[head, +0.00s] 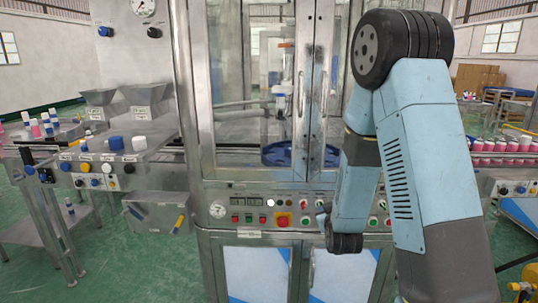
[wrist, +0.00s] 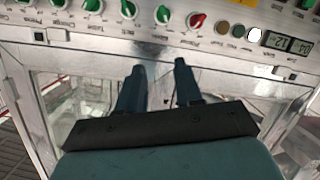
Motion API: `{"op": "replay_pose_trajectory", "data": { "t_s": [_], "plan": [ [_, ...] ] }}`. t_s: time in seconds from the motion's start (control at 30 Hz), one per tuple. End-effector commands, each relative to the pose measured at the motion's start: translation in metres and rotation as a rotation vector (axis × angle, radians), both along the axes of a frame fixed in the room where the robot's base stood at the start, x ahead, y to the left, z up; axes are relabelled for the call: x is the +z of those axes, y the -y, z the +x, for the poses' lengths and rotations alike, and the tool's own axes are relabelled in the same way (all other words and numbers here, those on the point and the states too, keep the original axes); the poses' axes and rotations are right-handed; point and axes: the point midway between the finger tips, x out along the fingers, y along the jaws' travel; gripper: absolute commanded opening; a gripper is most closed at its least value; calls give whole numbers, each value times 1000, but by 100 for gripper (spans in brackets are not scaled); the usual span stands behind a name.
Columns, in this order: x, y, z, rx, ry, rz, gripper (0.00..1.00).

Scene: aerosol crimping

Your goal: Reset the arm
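My light-blue arm (head: 415,140) reaches up and bends down in front of the machine in the head view. My gripper (head: 324,217) is small there, in front of the machine's control panel (head: 255,217), and partly hidden by my arm. In the wrist view my gripper (wrist: 159,68) has two dark blue fingers spread apart with nothing between them. The fingertips point toward the steel edge below the panel's knobs. A green knob (wrist: 162,14) and a red knob (wrist: 195,20) are just beyond them. I cannot tell whether the fingers touch the machine.
Above the panel are glazed machine doors (head: 250,115). A side bench with button box (head: 95,178) and hoppers (head: 147,98) stands left. A conveyor with several pink-and-white cans (head: 500,146) runs right. Green floor (head: 130,260) is open front left.

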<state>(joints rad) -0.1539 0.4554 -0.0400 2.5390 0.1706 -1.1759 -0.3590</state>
Motion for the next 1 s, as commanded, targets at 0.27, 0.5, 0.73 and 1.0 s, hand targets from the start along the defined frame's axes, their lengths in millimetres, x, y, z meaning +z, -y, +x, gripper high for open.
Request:
{"op": "replay_pose_trajectory", "data": {
  "t_s": [0.27, 0.5, 0.73, 1.0],
  "plan": [
    [52, 2, -12, -3, -128, 97, 35],
    [92, 5, -38, -5, -248, 164, 35],
    [129, 8, -75, -14, -362, 212, 35],
    [168, 14, -135, -36, -494, 254, 35]
  ]
}}
